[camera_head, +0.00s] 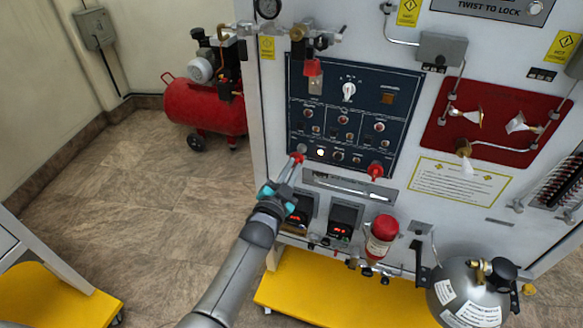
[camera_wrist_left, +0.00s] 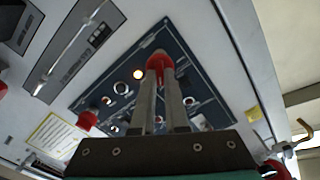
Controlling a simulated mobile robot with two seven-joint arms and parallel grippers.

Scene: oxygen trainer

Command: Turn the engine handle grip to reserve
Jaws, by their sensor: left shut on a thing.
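The dark blue control panel (camera_head: 349,110) carries a red handle grip (camera_head: 298,157) at its lower left edge. My left gripper (camera_head: 294,165) reaches up to this grip, and its two fingers are shut on it. In the left wrist view the fingers (camera_wrist_left: 160,75) come together on the red grip (camera_wrist_left: 159,62), hiding part of it. A second red handle (camera_head: 375,171) sits to the right on the panel's lower edge; it also shows in the left wrist view (camera_wrist_left: 87,119). No label naming either red handle is readable. My right gripper is not in view.
A lit button (camera_head: 320,152) is just right of the held grip. Below are two red digital displays (camera_head: 342,222), a red cylinder (camera_head: 381,235) and a grey tank (camera_head: 465,290). A red compressor (camera_head: 205,105) stands behind at left.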

